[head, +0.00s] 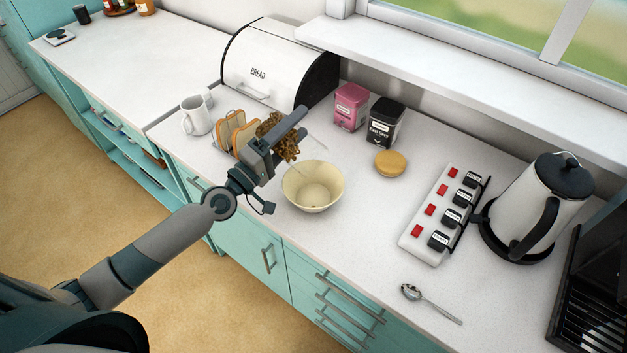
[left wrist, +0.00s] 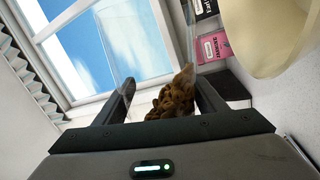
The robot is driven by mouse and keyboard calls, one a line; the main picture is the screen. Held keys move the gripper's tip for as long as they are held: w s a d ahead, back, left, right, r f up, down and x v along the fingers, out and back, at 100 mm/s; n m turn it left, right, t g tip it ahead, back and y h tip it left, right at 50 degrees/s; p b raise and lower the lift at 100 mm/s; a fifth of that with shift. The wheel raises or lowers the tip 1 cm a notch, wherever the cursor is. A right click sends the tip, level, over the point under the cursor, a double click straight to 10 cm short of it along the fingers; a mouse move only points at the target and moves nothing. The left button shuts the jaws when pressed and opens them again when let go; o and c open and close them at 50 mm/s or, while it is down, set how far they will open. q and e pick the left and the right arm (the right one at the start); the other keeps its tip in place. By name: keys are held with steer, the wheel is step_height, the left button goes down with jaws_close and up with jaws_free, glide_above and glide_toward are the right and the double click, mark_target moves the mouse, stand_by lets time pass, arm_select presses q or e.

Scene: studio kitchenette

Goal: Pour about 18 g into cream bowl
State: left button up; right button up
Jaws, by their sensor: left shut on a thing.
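The cream bowl (head: 313,199) stands upright on the counter, and I see no brown pieces in it. It also shows at the upper right of the left wrist view (left wrist: 272,40). My left gripper (head: 287,132) is just above and left of the bowl, shut on a clear container (left wrist: 148,40). Brown chunky pieces (head: 270,124) are inside the container, gathered near the fingers in the left wrist view (left wrist: 172,98). The container looks tilted, but its clear walls make its outline and mouth hard to tell. My right gripper is not in view.
Toast in a rack (head: 231,127) and a white mug (head: 196,116) stand left of the gripper. The bread box (head: 270,66), pink tin (head: 349,106) and black tin (head: 385,122) are behind. A round yellow lid-like thing (head: 390,163), switch strip (head: 437,215), kettle (head: 540,205) and spoon (head: 430,302) are right.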

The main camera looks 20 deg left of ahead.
arm_select(q)
steer(key=shift+r, duration=0.1)
steer(key=shift+s+d+r+m+g+h+p, duration=0.2)
steer(key=shift+d+r+m+p, duration=0.25)
steer(key=shift+m+p, duration=0.35)
steer(key=shift+s+d+r+m+g+h+p, duration=0.15)
steer(key=shift+d+r+m+p, duration=0.35)
steer(key=shift+m, duration=0.5)
stand_by(2.6)
steer(key=a+f+n+b, duration=0.1)
steer(key=b, duration=0.1)
steer(key=a+f+n+b, duration=0.1)
steer(key=f+n, duration=0.1)
steer(key=shift+w+n+b, duration=0.3)
steer(key=shift+w+b, duration=0.05)
steer(key=shift+w+a+f+n+t+y, duration=0.15)
steer(key=shift+a+n+t+y, duration=0.15)
steer(key=shift+n+t+y, duration=0.25)
steer(key=shift+r, duration=0.25)
steer(key=shift+a+n, duration=0.15)
steer(key=shift+n, duration=0.3)
